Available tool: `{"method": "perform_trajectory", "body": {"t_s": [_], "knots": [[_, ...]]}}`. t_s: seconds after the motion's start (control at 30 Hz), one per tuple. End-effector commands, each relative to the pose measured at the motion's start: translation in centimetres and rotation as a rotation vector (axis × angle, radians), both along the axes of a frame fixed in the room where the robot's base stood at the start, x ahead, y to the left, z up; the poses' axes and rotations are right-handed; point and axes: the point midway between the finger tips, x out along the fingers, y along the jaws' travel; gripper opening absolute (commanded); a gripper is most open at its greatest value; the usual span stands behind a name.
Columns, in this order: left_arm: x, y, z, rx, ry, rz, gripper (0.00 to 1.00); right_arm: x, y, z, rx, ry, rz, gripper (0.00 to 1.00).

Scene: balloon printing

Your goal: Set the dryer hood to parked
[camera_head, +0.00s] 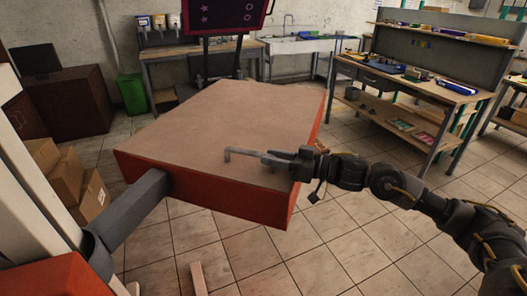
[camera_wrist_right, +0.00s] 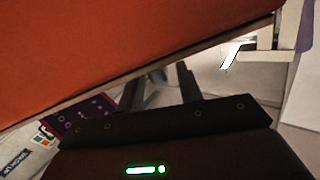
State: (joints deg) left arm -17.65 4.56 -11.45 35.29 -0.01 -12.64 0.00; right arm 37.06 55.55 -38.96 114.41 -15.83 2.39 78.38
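The dryer hood, a large flat box with a tan top and orange-red sides (camera_head: 210,196), fills the middle of the head view. A thick dark beam (camera_head: 135,212) reaches it from the left. A thin grey hooked bar (camera_head: 243,152) shows over its front right part; I cannot tell whether it is a handle or part of my gripper. My right gripper (camera_head: 285,160) is at the hood's front right corner. In the right wrist view the red surface of the hood (camera_wrist_right: 110,50) is close, and the gripper's two fingers (camera_wrist_right: 160,85) stand apart. My left gripper is out of view.
A workbench with tools (camera_head: 415,78) stands at the back right. A dark screen (camera_head: 225,15), a table with ink tubs (camera_head: 165,50) and a green bin (camera_head: 132,92) are behind the hood. Cardboard boxes (camera_head: 70,180) stand at the left. The tiled floor at front right is clear.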

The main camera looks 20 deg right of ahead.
Motion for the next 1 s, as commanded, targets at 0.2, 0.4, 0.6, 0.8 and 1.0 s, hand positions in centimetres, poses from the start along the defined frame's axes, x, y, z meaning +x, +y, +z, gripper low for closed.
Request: {"method": "perform_trajectory", "body": {"t_s": [0.2,0.4,0.6,0.8,1.0], "knots": [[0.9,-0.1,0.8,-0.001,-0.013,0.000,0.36,1.7,2.1,0.1,0.000,0.000,0.001,0.36],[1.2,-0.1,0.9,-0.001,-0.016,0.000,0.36,2.0,2.6,0.0,0.000,0.000,0.002,0.36],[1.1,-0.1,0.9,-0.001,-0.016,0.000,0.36,2.0,2.5,0.0,-0.001,0.000,0.001,0.33],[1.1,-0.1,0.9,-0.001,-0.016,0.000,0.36,1.9,2.5,0.0,-0.001,0.000,0.001,0.07],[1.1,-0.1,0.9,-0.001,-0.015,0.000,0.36,1.9,2.5,-0.1,-0.001,0.000,0.001,0.00]]}}
